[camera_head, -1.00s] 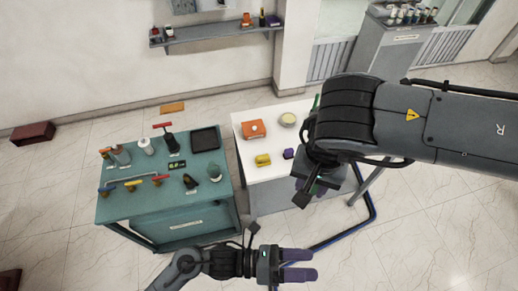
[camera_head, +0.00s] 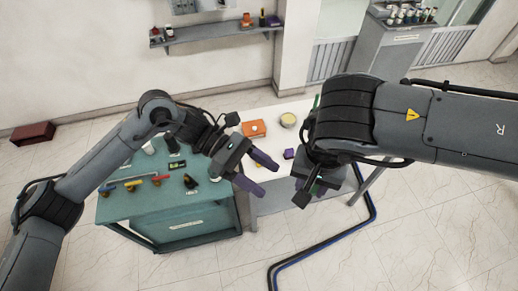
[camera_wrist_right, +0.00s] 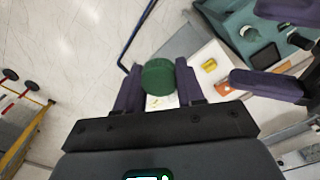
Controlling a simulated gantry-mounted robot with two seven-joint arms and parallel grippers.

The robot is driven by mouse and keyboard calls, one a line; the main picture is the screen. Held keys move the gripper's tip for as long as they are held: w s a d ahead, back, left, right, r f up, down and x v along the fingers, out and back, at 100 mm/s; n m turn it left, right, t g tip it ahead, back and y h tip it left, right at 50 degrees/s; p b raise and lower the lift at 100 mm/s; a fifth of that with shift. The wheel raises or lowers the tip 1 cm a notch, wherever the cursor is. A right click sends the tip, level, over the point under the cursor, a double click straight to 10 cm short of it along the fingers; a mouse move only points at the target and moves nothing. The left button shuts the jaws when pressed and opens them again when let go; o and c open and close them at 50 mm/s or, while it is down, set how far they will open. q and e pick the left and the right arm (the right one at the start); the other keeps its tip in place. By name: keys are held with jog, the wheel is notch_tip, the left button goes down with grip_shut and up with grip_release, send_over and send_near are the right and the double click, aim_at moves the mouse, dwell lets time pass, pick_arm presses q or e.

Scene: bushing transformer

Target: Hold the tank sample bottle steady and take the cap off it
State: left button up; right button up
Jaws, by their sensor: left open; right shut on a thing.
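The tank sample bottle shows in the right wrist view as a green ribbed cap (camera_wrist_right: 158,76) with a small white label (camera_wrist_right: 161,102) below it. My right gripper (camera_wrist_right: 158,88) is shut on the bottle, one purple finger at each side just below the cap. In the head view my right gripper (camera_head: 316,187) hangs beyond the front right of the white table, and the bottle is mostly hidden there. My left gripper (camera_head: 269,176) is open and empty, left of the right one, its purple fingers pointing right towards it. Its fingers also show at the right of the right wrist view (camera_wrist_right: 248,45).
Blue and black hoses (camera_head: 325,246) lie on the floor.

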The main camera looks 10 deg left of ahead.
pick_arm(q)
notch_tip(320, 180, up, 5)
jog(key=w, duration=0.2)
jog(key=shift+m+t, duration=0.4)
jog(key=shift+t, duration=0.2)
jog(key=x, duration=1.1)
jog(key=shift+s+r, duration=0.1)
jog(key=shift+s, duration=0.05)
jog(key=shift+c, duration=0.3)
jog(key=c, duration=1)
jog(key=o, duration=1.1)
jog(key=shift+c, duration=0.2)
